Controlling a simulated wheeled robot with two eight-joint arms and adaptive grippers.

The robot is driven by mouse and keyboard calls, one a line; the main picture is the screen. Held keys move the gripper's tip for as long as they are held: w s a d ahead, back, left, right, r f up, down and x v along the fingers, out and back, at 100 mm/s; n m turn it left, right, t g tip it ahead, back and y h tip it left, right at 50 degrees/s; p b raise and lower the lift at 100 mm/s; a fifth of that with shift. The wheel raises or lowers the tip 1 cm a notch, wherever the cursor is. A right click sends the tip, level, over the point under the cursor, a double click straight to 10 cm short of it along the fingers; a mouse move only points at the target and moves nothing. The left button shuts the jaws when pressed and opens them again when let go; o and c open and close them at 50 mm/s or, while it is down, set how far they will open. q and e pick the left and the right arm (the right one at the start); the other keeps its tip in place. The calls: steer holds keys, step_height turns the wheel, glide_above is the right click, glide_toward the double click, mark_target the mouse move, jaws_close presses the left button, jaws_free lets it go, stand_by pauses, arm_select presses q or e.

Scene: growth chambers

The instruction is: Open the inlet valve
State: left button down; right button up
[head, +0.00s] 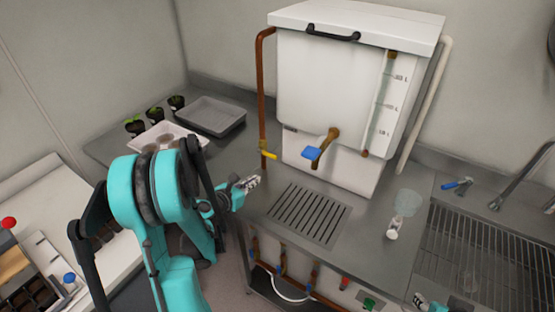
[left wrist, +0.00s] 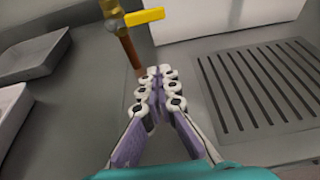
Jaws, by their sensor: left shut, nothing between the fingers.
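The inlet valve has a yellow lever (head: 268,155) on the copper pipe (head: 263,100) at the left of the white tank (head: 330,75). In the left wrist view the yellow lever (left wrist: 145,17) is at the top and lies crosswise to the pipe (left wrist: 130,50). My left gripper (head: 252,182) is shut and empty, low over the steel counter, in front of and below the lever and apart from it. Its closed fingertips (left wrist: 160,76) point toward the foot of the pipe. My right gripper is not clearly seen.
A blue-handled tap (head: 312,152) sticks out of the tank front. A slotted drain grate (head: 310,213) lies right of my gripper. Trays (head: 210,117) and seedling pots (head: 155,114) stand at the left. A clear cup (head: 407,203) and a sink (head: 480,250) are at the right.

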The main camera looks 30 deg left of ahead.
mark_target(266, 154)
arm_select(q)
steer(key=shift+s, duration=0.1)
steer(key=b+x, duration=0.2)
steer(key=x, duration=0.8)
steer(key=shift+f, duration=0.15)
step_height(266, 154, up, 4)
steer(key=shift+f, duration=0.25)
steer(key=shift+r, duration=0.35)
